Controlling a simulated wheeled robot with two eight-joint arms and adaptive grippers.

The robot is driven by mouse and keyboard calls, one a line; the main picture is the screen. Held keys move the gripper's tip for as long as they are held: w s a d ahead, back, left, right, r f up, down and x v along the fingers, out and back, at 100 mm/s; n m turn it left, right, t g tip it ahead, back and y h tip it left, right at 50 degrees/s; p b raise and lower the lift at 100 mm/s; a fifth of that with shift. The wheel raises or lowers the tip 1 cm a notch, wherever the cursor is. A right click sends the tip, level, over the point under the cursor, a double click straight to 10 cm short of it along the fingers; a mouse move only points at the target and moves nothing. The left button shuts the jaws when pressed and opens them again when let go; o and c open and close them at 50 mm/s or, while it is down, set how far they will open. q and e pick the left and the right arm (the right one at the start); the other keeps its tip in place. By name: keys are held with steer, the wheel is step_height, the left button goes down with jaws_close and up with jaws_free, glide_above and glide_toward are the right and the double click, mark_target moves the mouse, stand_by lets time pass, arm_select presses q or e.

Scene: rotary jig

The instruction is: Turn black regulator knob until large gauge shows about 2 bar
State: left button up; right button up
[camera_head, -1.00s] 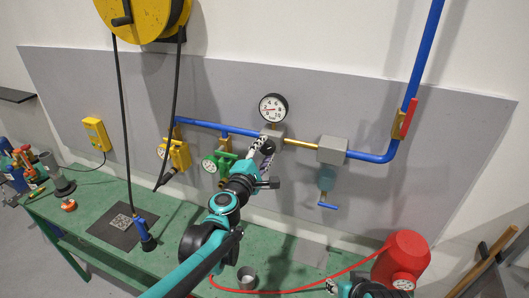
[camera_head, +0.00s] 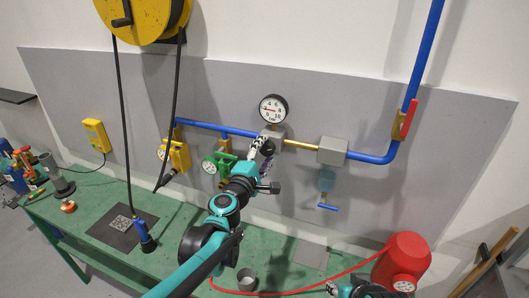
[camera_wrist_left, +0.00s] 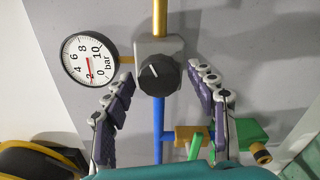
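The black regulator knob (camera_wrist_left: 160,75) sits on a grey block (camera_wrist_left: 173,47) in the left wrist view, its pale mark visible. The head view shows the block (camera_head: 271,133), with the knob hidden by my gripper. My left gripper (camera_wrist_left: 163,90) is open, its fingers on either side of the knob with gaps to it. It also shows in front of the block in the head view (camera_head: 262,147). The large round gauge (camera_wrist_left: 90,60) is left of the knob; its red needle points at about 2. The gauge (camera_head: 273,108) is above the block in the head view. My right gripper (camera_head: 332,288) is only partly visible at the bottom.
A green valve with a small gauge (camera_head: 212,165) and a yellow one (camera_head: 176,157) are left of the block. Another grey block (camera_head: 332,150) is to the right. A red tank (camera_head: 402,260) with a red hose and a small cup (camera_head: 246,278) stand on the green bench.

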arm_select(q)
steer(key=v, duration=1.2)
stand_by(0.4)
steer(key=s+f+m+g+b, duration=0.3)
steer(key=s+f+m+b, duration=0.15)
steer(key=f, duration=0.45)
steer(key=s+f+m+g+b, duration=0.2)
steer(key=s+f+m+b, duration=0.3)
steer(key=f, duration=0.4)
steer(key=s+a+f+m+g+y+b, duration=0.2)
steer(key=s+a+f+m+y+b, duration=0.1)
steer(key=f, duration=0.5)
steer(key=s+a+f+m+g+y+b, duration=0.2)
steer(key=s+a+f+m+g+b, duration=0.1)
steer(key=a+f, duration=0.5)
steer(key=s+f+m+b, duration=0.1)
steer(key=s+b, duration=0.1)
steer(key=s, duration=0.1)
steer(key=shift+s+a+f+y, duration=0.25)
steer(key=shift+s+a+y, duration=0.05)
steer(key=shift+s+y, duration=0.1)
